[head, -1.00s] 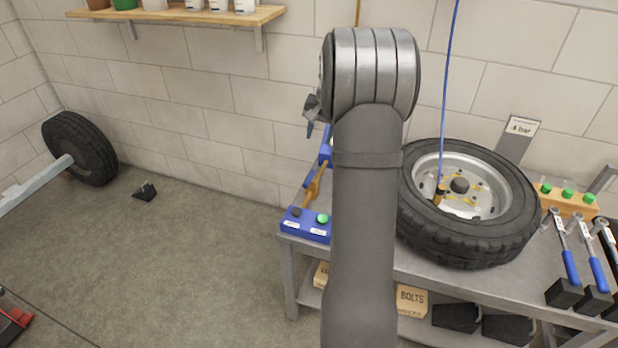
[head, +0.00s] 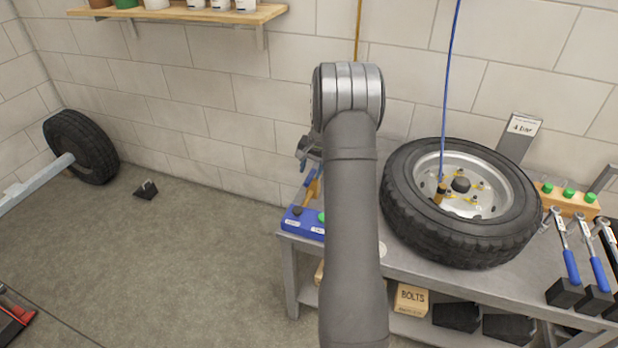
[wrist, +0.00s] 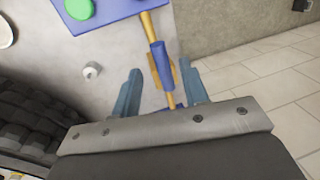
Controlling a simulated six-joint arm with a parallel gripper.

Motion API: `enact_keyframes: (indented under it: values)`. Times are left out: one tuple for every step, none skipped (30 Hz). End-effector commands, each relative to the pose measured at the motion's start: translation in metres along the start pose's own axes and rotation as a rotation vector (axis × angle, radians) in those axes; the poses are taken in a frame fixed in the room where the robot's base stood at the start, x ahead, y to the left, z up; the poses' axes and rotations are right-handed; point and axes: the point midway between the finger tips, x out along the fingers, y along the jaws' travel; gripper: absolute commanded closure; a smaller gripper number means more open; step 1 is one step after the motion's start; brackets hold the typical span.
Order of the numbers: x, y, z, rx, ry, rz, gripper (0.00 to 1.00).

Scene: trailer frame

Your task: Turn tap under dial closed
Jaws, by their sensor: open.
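A brass rod (wrist: 149,24) with a blue sleeve (wrist: 161,65) runs from a blue panel in the wrist view, with a yellow piece beside the sleeve. Part of this brass piece (head: 313,190) shows at the bench's left end in the head view. I cannot tell which part is the tap, and no dial is clearly seen. My gripper (wrist: 160,66) is open in the wrist view, one finger on each side of the blue sleeve, with gaps showing. In the head view my arm hides most of it.
The blue panel (head: 303,222) has a green button (wrist: 79,9). A tyre (head: 460,205) lies on the metal bench (head: 400,262) to the right, with a blue hose hanging into it. A small white knob (wrist: 91,70) is left of my fingers.

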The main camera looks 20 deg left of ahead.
Motion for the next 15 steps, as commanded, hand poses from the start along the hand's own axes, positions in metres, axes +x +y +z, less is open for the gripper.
enact_keyframes:
  values:
    - [0.01, 0.0, 0.001, 0.0, -0.004, 0.001, 0.59]
    - [0.015, 0.0, 0.001, 0.0, -0.003, 0.001, 0.59]
    - [0.021, 0.0, 0.001, 0.0, -0.002, 0.001, 0.59]
    - [0.025, 0.0, 0.001, 0.0, -0.003, 0.001, 0.59]
    - [0.028, 0.0, 0.001, -0.001, -0.003, 0.001, 0.59]
    - [0.031, 0.0, 0.001, -0.001, -0.002, 0.0, 0.59]
    - [0.033, 0.0, 0.0, -0.001, -0.001, 0.0, 0.59]
    - [0.035, -0.001, 0.0, -0.001, 0.0, 0.0, 0.59]
    - [0.037, -0.001, 0.0, -0.001, 0.0, 0.0, 0.59]
    - [0.038, 0.0, 0.0, -0.001, 0.0, 0.0, 0.59]
    - [0.039, 0.0, 0.0, -0.001, 0.0, 0.0, 0.59]
    - [0.04, 0.0, 0.0, -0.001, 0.0, 0.0, 0.59]
    - [0.04, 0.0, 0.0, -0.001, 0.0, -0.001, 0.59]
    - [0.04, 0.0, 0.0, -0.001, 0.0, -0.001, 0.59]
    - [0.04, 0.0, 0.0, -0.001, 0.0, -0.001, 0.59]
